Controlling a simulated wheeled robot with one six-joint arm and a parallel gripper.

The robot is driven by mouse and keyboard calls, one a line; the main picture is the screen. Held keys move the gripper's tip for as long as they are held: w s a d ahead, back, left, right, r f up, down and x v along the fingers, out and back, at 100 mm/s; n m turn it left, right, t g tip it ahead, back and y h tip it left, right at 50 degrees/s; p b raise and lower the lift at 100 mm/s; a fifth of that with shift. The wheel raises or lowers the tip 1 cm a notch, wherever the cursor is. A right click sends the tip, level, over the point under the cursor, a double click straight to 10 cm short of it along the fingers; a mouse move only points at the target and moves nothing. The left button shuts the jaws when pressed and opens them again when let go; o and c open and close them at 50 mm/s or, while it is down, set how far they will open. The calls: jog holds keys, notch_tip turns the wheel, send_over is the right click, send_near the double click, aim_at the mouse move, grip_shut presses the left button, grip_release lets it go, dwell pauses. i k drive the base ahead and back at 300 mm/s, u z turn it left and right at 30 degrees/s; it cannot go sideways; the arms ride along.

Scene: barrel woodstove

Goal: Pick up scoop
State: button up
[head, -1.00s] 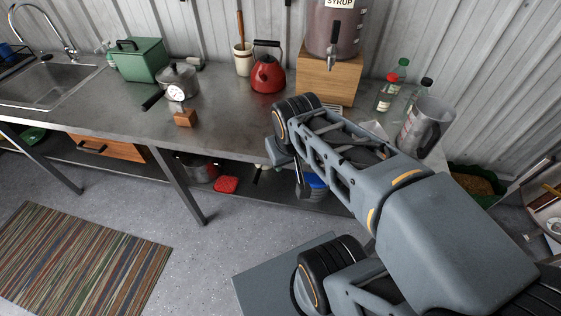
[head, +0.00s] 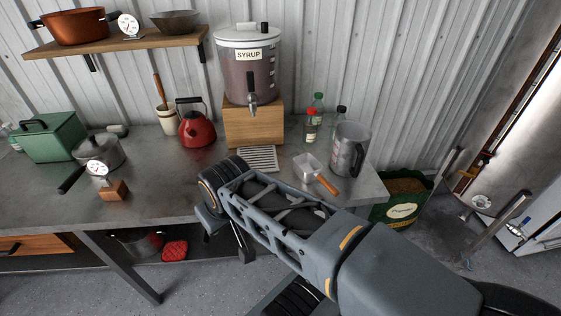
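The scoop (head: 308,166) lies on the metal counter (head: 160,180) in the head view, right of the drip grate. It has a pale metal bowl and an orange-brown handle (head: 327,184) pointing toward the front right. It lies just beyond my arm, with nothing gripping it. My gripper (head: 244,252) shows only as dark parts below the arm's elbow, in front of the counter edge and apart from the scoop. My arm hides most of it, so its opening cannot be seen.
A grey pitcher (head: 348,150) stands right beside the scoop. Bottles (head: 311,125) stand behind it. The syrup dispenser (head: 248,65) sits on a wooden box (head: 253,122) to the left. A red kettle (head: 197,129) and a pot (head: 99,152) stand further left. A green bin (head: 403,200) is right of the counter.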

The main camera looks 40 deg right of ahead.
aim_at(307, 168)
jog(key=z, duration=1.25)
jog(key=k, duration=0.7)
jog(key=u, duration=1)
jog(key=i, duration=0.3)
jog(key=z, duration=0.25)
